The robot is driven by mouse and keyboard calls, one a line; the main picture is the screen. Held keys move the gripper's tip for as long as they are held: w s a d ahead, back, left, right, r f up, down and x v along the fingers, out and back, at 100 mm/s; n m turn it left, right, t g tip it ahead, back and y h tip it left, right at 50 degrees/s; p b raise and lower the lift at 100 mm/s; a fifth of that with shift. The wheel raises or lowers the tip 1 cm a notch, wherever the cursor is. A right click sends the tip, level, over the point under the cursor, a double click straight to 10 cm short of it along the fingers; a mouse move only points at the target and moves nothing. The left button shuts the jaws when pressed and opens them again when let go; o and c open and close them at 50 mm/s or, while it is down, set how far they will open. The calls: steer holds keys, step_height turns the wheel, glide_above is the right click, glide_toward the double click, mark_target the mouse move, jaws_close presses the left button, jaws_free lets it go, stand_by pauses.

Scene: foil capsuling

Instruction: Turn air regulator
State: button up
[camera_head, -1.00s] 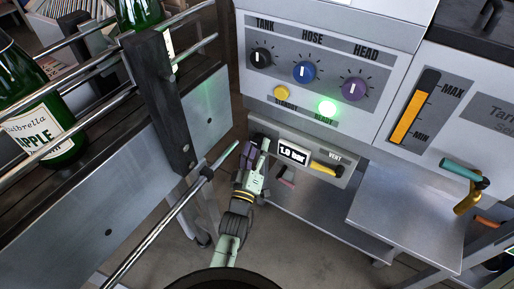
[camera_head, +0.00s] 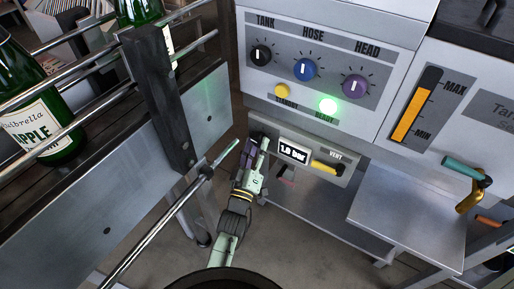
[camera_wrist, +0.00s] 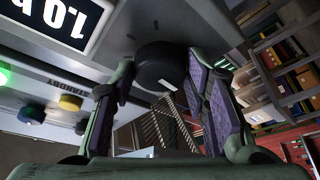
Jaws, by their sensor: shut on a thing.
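The display also shows upside down in the wrist view (camera_wrist: 68,18). It reads a little under two or near one bar; its last digit is hard to tell. My gripper (camera_head: 259,146) reaches up from below at the panel's left end. In the wrist view my gripper (camera_wrist: 160,80) has its purple-padded fingers on both sides of the knob, shut on it. In the head view my fingers mostly hide the knob.
A yellow vent handle (camera_head: 327,168) sits right of the display. Above are TANK, HOSE and HEAD dials and a lit green lamp (camera_head: 328,106). A conveyor with green bottles (camera_head: 45,115) and metal rails stands close at left. A grey shelf (camera_head: 405,215) juts out at right.

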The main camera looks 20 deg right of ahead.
steer(key=m+h, duration=0.1)
steer(key=m, duration=0.1)
steer(key=m+g+h, duration=0.1)
steer(key=m, duration=0.2)
steer(key=shift+w+f+m+h+b, duration=0.1)
steer(key=shift+m+h+b, duration=0.2)
steer(key=shift+b, duration=0.1)
steer(key=shift+w+a+m+g+h, duration=0.1)
steer(key=shift+m+g+h, duration=0.45)
steer(key=shift+m, duration=0.75)
steer(key=shift+a+m+g+h, duration=0.1)
steer(key=shift+m+g+h, duration=0.45)
steer(key=shift+m, duration=0.75)
steer(key=o, duration=1.1)
steer(key=shift+o, duration=0.2)
steer(key=v, duration=0.7)
